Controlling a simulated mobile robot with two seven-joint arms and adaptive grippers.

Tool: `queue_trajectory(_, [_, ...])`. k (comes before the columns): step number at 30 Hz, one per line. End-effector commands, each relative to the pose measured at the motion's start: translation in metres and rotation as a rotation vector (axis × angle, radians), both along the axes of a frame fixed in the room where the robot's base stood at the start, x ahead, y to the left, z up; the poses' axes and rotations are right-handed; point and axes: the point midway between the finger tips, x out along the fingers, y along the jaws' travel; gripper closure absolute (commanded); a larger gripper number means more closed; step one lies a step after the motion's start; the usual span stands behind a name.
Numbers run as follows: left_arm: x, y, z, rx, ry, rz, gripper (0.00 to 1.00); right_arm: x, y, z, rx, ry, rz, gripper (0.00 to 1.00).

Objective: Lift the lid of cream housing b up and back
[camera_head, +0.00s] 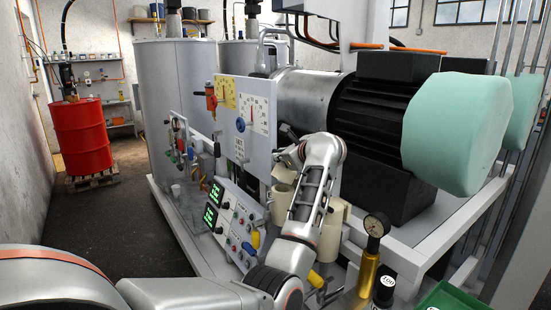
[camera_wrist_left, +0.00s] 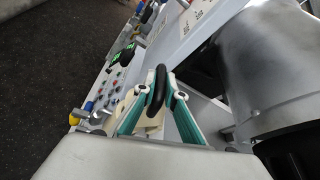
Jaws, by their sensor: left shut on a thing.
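Two cream housings show in the head view, a left one (camera_head: 282,200) and a right one (camera_head: 332,232), partly hidden behind my left arm. I cannot tell which is b. In the left wrist view my left gripper (camera_wrist_left: 163,90), with teal fingers, is shut on a black curved handle (camera_wrist_left: 157,92). Cream surfaces (camera_wrist_left: 151,122) show below and beside the fingers. In the head view the fingers are largely hidden by my wrist. I cannot tell whether the lid is raised. My right gripper is not in view.
A control panel (camera_head: 229,222) with green displays stands left of the housings. A gauge panel (camera_head: 246,118) and a large motor (camera_head: 380,110) stand behind. A brass gauge fitting (camera_head: 370,262) is at the right front. A red drum (camera_head: 82,137) stands far left beside clear floor.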

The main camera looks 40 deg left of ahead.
Motion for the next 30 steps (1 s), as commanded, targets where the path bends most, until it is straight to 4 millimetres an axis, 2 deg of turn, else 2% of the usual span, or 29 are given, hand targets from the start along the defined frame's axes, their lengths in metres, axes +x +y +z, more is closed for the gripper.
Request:
queue_trajectory(9, [0.0109,-0.0032,0.0072,0.0,-0.007,0.0,1.0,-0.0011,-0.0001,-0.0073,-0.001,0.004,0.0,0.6])
queue_trajectory(23, [0.0125,-0.0038,0.0074,-0.001,-0.008,-0.001,1.0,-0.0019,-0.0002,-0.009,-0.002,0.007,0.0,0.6])
queue_trajectory(24, [0.0125,-0.0038,0.0073,-0.002,-0.008,-0.001,0.87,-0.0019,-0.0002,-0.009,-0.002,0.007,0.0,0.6])
queue_trajectory(26, [0.0125,-0.0038,0.0071,-0.001,-0.008,-0.001,0.72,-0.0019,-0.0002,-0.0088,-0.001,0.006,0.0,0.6])
queue_trajectory(30, [0.0123,-0.0035,0.0069,-0.001,-0.008,0.0,0.72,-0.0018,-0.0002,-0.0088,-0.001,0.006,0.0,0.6])
